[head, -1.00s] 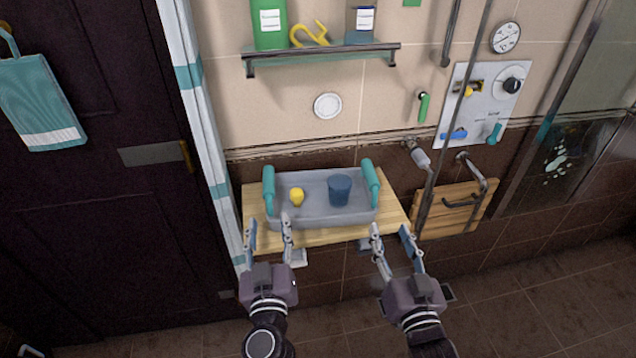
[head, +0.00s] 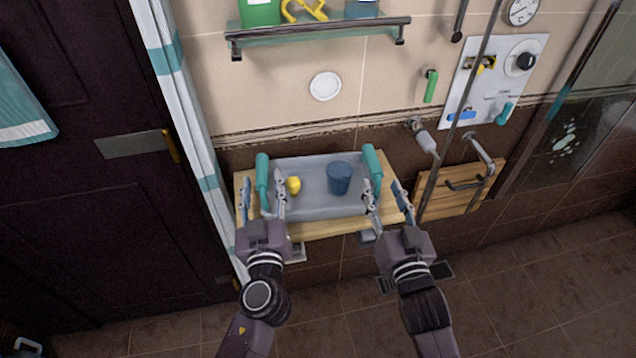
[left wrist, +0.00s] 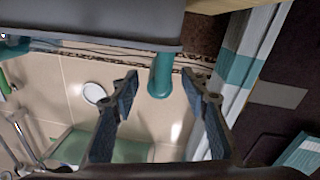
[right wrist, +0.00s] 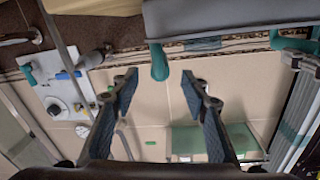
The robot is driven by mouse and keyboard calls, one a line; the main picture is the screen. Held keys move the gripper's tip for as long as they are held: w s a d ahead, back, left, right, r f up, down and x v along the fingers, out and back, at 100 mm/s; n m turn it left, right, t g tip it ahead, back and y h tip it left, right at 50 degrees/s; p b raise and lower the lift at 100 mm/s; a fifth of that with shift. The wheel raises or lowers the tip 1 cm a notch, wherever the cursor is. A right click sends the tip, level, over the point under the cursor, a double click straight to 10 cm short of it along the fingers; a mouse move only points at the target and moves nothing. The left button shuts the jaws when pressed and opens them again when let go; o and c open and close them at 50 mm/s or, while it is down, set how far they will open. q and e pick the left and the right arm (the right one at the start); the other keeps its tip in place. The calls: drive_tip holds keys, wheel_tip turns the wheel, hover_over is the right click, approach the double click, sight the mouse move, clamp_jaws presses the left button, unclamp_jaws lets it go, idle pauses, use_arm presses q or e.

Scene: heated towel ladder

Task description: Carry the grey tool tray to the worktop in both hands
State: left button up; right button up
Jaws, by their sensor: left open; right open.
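The grey tool tray (head: 312,211) stands on a pale wooden board (head: 330,227) against the wall. It has a teal handle at each end, left (head: 262,172) and right (head: 371,160). A blue cup (head: 339,178) and a small yellow object (head: 293,186) are in it. My left gripper (head: 262,186) is open at the left handle; in the left wrist view that handle (left wrist: 161,78) shows between the fingers with gaps. My right gripper (head: 384,188) is open at the right handle, which shows between its spread fingertips in the right wrist view (right wrist: 159,64).
A glass shelf (head: 315,36) with bottles hangs above the tray. A wooden panel with a handle (head: 460,190) and a valve plate (head: 497,80) are at the right. A striped curtain (head: 190,130) and dark door (head: 80,230) are at the left. I cannot tell which surface is the worktop.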

sight(262, 165)
use_arm(q)
drive_tip(key=x, duration=0.6)
drive_tip(key=shift+w, duration=0.25)
use_arm(e)
drive_tip(key=x, duration=0.6)
drive_tip(key=shift+w, duration=0.2)
use_arm(q)
drive_tip(key=shift+c, duration=0.7)
use_arm(e)
drive_tip(key=shift+c, duration=0.7)
use_arm(q)
clamp_jaws()
use_arm(e)
clamp_jaws()
